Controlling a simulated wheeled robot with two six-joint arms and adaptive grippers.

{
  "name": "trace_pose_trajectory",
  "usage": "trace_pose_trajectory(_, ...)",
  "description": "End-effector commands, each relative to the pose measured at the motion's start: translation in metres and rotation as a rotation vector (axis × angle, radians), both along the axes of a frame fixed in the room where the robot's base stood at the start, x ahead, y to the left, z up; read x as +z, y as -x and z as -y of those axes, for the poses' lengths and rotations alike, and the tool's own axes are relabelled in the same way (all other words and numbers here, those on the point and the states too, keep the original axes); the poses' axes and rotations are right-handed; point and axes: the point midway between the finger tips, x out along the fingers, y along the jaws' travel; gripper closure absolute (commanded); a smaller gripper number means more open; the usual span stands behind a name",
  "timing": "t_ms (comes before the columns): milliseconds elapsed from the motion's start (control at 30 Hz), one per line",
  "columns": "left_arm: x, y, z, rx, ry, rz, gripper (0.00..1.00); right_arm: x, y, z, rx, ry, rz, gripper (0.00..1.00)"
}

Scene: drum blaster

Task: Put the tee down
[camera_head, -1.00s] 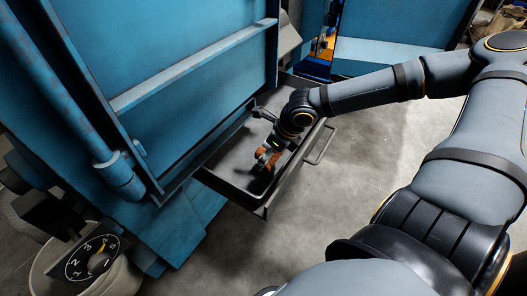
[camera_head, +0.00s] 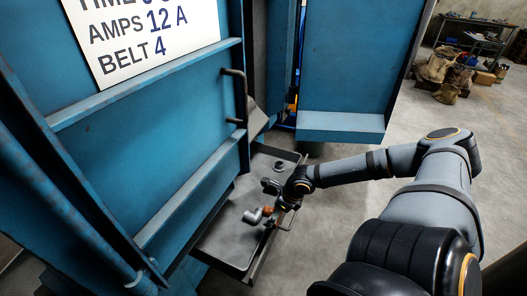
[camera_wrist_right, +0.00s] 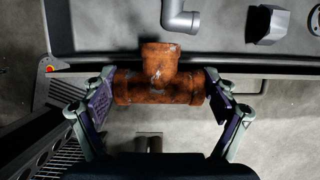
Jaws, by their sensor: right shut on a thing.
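The tee (camera_wrist_right: 158,88) is a rusty orange pipe fitting. In the right wrist view its straight run lies between the two fingers of my right gripper (camera_wrist_right: 166,104), which is shut on it. The tee's branch points toward the grey tray (camera_wrist_right: 110,25) and overlaps the tray's edge in that view; the run shows over the floor outside. In the head view the tee (camera_head: 267,211) shows small at the right side of the tray (camera_head: 212,240), by my right gripper (camera_head: 278,206). Its height above the rim is hard to tell. My left gripper is not in view.
A grey pipe elbow (camera_wrist_right: 180,18) and a dark faceted part (camera_wrist_right: 268,24) lie in the tray. A blue machine (camera_head: 180,130) with a white sign (camera_head: 140,40) stands left of and behind the tray. Floor to the right (camera_head: 330,230) is clear.

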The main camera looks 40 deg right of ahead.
Motion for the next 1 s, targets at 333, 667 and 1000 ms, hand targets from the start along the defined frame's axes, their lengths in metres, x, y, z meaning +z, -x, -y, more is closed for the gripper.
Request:
trace_pose_trajectory(333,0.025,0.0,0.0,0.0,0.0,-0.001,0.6,0.009,0.007,0.018,0.001,0.0,0.0,0.75)
trace_pose_trajectory(667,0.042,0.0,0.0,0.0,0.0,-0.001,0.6,0.034,0.004,0.003,-0.017,-0.004,-0.004,0.75)
trace_pose_trajectory(1000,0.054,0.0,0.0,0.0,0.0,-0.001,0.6,0.058,0.0,-0.009,-0.058,-0.012,0.0,0.75)
